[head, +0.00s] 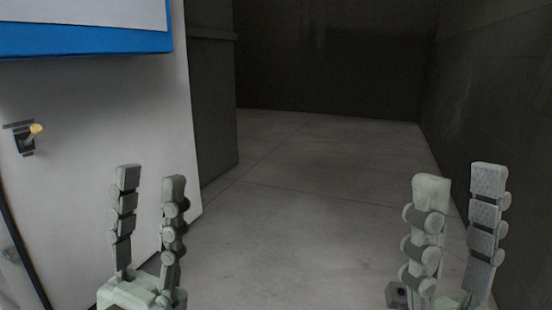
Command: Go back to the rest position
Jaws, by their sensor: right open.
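My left gripper (149,178) points up at the lower left of the head view, in front of the white panel. Its two fingers stand apart with nothing between them, so it is open. My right gripper (460,176) points up at the lower right. Its fingers also stand apart and empty, so it is open too. The lower parts of both arms are cut off by the bottom edge.
A white panel (90,105) with a blue-edged board (95,42) stands at the left. A small switch with a yellow knob (36,129) is on it. A dark pillar (212,100) stands behind. Dark walls (335,60) enclose a clear grey floor (320,185).

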